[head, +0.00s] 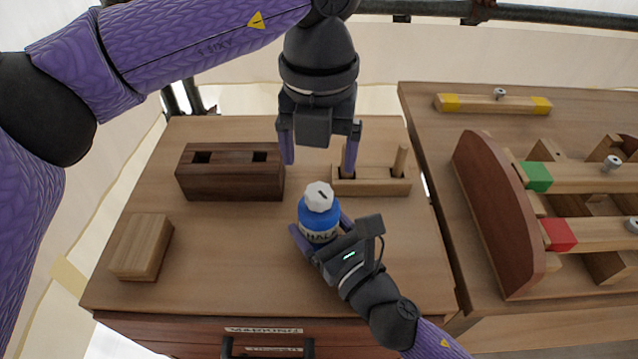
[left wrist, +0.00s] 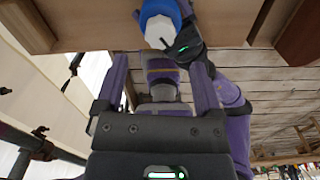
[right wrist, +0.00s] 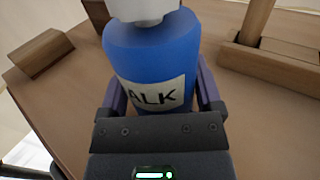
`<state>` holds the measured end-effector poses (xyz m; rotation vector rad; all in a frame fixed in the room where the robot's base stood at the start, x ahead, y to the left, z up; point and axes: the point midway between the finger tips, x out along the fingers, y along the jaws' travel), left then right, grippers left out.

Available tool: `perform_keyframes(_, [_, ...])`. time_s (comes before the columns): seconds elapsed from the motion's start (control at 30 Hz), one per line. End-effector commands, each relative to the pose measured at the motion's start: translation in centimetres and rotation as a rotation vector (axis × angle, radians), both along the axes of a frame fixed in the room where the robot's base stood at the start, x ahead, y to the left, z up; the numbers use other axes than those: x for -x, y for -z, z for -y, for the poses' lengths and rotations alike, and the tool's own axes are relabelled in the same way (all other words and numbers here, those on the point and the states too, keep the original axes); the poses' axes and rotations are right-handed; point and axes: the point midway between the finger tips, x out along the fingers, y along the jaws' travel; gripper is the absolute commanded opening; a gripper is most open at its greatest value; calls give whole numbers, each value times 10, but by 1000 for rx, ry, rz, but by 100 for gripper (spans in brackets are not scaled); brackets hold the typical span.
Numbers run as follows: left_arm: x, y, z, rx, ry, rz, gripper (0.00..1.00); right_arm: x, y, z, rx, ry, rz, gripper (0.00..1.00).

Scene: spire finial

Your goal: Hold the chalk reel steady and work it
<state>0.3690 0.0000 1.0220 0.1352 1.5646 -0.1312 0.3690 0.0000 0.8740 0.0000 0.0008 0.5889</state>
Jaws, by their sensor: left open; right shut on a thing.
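The chalk reel is a blue bottle-like body (head: 318,222) with a white faceted cap and a label ending in "ALK". It stands upright on the wooden bench top. My right gripper (head: 321,238) is shut around its lower body from the front right; the reel fills the right wrist view (right wrist: 152,62) between the fingers. My left gripper (head: 320,160) is open and empty, above and behind the reel, fingers pointing down. In the left wrist view the white cap (left wrist: 160,32) and blue body show beyond the open fingers.
A dark slotted block (head: 230,185) stands left of the reel, and a light wood block (head: 142,247) at front left. A pegged wooden rack (head: 385,187) is close behind right. The right bench holds a curved red-brown piece (head: 490,215) and bars with coloured ends.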

Motion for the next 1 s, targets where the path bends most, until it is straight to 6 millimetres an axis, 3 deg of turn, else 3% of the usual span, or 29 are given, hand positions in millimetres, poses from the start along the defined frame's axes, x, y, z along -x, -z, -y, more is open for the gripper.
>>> perform_keyframes(0.1, [1, 31, 0, 0, 1, -5, 86, 0, 0, 0, 0, 0, 0, 16])
perform_keyframes(0.23, [0, 53, 0, 0, 1, -4, 86, 0, 0, 0, 0, 0, 0, 16])
perform_keyframes(0.37, [0, 63, 0, 1, 1, -3, 86, 0, 0, 0, 0, 0, 0, 16])
perform_keyframes(0.6, [0, 64, 0, 2, 2, -2, 86, 0, 0, 0, 0, 0, 0, 16])
perform_keyframes(1.0, [0, 64, 0, 3, 2, -2, 2, 0, 0, 0, 0, 0, 0, 16])
